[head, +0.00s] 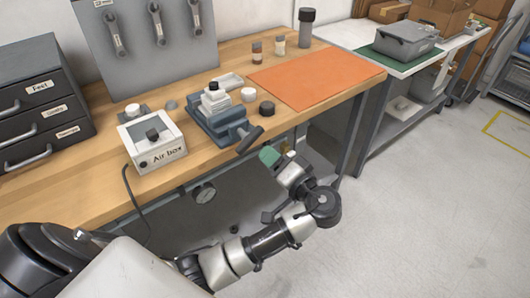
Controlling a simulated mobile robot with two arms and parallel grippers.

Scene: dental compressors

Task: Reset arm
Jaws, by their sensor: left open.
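My left arm comes in from the lower left, bends at a dark joint in front of the bench and points back up toward the bench's front edge. My left gripper (273,158), with a green part at its end, is just off that edge, below the dark handle of the blue-grey vise (222,122). It is open, and I see nothing held in it. The gap between its fingers is too small to make out. My right gripper is not in view.
The wooden bench (180,185) holds an air box (155,140), an orange mat (315,77), small jars and a dark drawer cabinet (40,100). A gauge (204,193) sits below.

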